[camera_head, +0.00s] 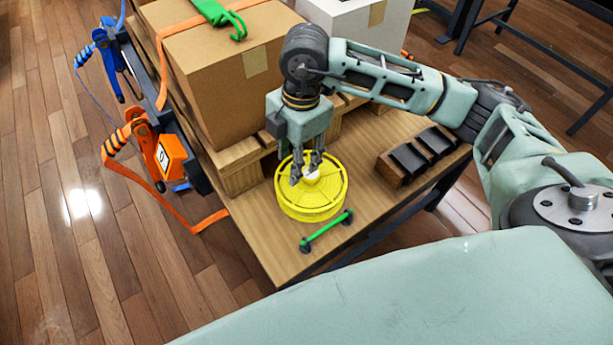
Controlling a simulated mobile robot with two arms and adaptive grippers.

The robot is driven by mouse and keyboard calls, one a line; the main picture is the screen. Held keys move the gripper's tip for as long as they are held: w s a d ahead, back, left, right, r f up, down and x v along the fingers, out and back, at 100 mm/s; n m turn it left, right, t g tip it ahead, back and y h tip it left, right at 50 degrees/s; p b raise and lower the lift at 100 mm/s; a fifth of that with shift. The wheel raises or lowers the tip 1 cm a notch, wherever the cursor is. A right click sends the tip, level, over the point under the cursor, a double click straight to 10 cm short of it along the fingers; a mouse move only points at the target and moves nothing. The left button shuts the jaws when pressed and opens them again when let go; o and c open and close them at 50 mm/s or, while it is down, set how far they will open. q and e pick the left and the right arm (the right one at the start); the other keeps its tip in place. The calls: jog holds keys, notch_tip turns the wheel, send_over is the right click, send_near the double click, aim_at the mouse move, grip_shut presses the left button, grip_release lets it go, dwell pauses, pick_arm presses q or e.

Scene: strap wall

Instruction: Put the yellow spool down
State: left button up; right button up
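The yellow spool (330,205) is a flat, round, spoked reel with a white hub in its middle. It lies level at the near left part of the wooden table (268,240). I cannot tell whether its underside touches the tabletop. My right gripper (306,178) comes in from the right and points down over the spool's middle. Its fingers stand on both sides of the white hub and look closed on it. The fingers hide part of the hub. My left gripper is not in view.
A green bar (327,231) lies just in front of the spool. A dark-slotted wooden block (417,155) is to the right. Behind stands a strapped cardboard box (215,70) on a wooden pallet (238,168). Orange and blue ratchet straps (170,158) hang at the left.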

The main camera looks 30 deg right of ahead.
aim_at(311, 183)
jog(key=d, duration=0.1)
jog(key=w+d+m+h, duration=0.1)
jog(key=d, duration=0.1)
jog(key=shift+d, duration=0.1)
jog(key=f, duration=0.4)
jog(key=d+f+b, duration=0.1)
jog(key=f, duration=0.1)
jog(key=shift+f, duration=0.2)
jog(key=shift+a+f, duration=0.1)
jog(key=shift+f, duration=0.35)
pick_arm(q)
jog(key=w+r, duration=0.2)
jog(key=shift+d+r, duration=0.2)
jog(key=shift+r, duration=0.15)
pick_arm(e)
jog(key=c, duration=0.5)
grip_shut()
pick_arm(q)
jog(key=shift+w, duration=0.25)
pick_arm(e)
jog(key=shift+r, duration=0.1)
